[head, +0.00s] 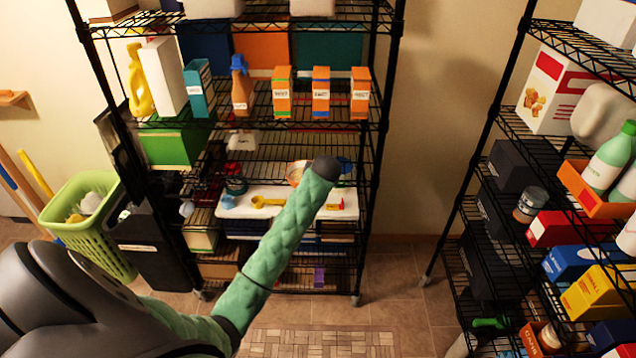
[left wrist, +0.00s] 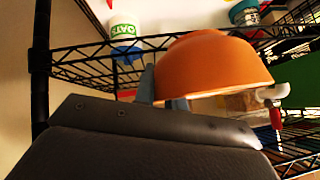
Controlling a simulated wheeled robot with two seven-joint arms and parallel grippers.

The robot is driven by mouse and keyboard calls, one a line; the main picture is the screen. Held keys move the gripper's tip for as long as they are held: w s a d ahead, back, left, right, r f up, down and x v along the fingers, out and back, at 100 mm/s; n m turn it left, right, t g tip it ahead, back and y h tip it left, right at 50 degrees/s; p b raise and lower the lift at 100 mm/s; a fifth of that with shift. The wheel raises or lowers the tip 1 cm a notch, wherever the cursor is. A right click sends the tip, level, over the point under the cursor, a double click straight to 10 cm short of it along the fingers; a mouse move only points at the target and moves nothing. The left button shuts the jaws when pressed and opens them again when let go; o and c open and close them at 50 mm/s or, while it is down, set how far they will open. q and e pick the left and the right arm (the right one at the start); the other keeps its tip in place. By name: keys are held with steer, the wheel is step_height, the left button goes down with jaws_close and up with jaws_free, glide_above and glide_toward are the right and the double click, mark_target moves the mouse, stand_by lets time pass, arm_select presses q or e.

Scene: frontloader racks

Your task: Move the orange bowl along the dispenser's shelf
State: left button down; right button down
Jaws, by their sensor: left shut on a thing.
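The orange bowl (left wrist: 212,70) fills the middle of the left wrist view, its rounded side toward the camera. My left gripper (left wrist: 163,95) is shut on it, with grey fingers at its lower left edge. In the head view part of the bowl (head: 297,172) shows beside the end of my green-sleeved left arm, at the middle level of the centre rack; the fingers are hidden there. I cannot tell whether the bowl touches the shelf. A white spout-like piece with a red part (left wrist: 272,103) is right of the bowl; I cannot tell whether it is the dispenser. My right gripper is out of view.
A white board (head: 232,207) with a yellow spoon (head: 266,202) lies below the bowl. A dark red jar (head: 235,180) stands left of it. Black rack posts (head: 378,150) bound the right side. A second loaded rack (head: 508,130) stands at right, with open floor between.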

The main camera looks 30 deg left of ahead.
arm_select(q)
steer(key=w+a, duration=0.1)
steer(key=w, duration=0.1)
steer(key=w+a, duration=0.2)
steer(key=w, duration=0.1)
steer(key=shift+w+a+f+b, duration=0.2)
steer(key=shift+w+a+b, duration=0.1)
steer(key=shift+b, duration=0.1)
steer(key=shift+w+a, duration=0.3)
steer(key=shift+w, duration=0.2)
steer(key=shift+w+a, duration=0.25)
steer(key=shift+w, duration=0.25)
steer(key=w+a, duration=0.1)
steer(key=w+b, duration=0.1)
steer(key=shift+w+a+f, duration=0.35)
steer(key=shift+w, duration=0.05)
steer(key=shift+w+a+f+b, duration=0.1)
steer(key=shift+w+a+b, duration=0.4)
steer(key=shift+w, duration=0.3)
steer(key=shift+f, duration=0.2)
steer(key=shift+f, duration=0.35)
